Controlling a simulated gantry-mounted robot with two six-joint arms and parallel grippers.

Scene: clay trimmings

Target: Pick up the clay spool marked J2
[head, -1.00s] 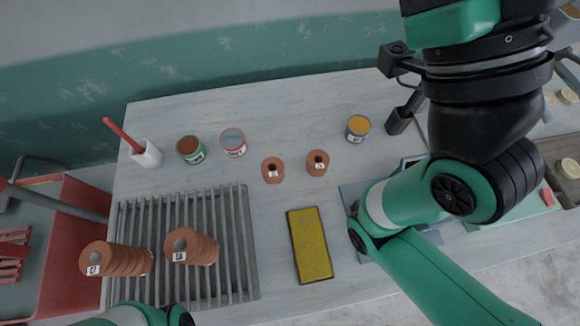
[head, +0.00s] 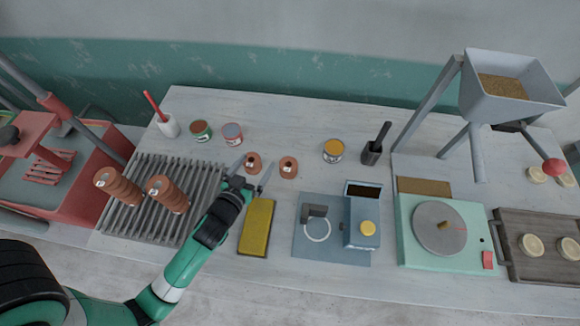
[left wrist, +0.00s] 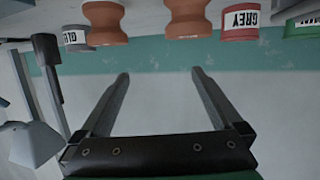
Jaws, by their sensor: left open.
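Two single terracotta clay spools stand on the table, a left one (head: 252,163) and a right one (head: 289,168); their small white labels are too small to read. My left gripper (head: 252,174) is open and empty, just in front of the left spool, its fingers pointing toward it. In the left wrist view, inverted, the left spool (left wrist: 187,18) and right spool (left wrist: 104,22) lie beyond the fingertips (left wrist: 161,72), with no contact visible. Two spool stacks, left (head: 117,187) and right (head: 168,194), are on the slatted rack. My right gripper is out of view.
A yellow pad (head: 257,228) lies in front. A yellow-topped can (head: 333,151) and a blue device (head: 361,222) are to the right.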

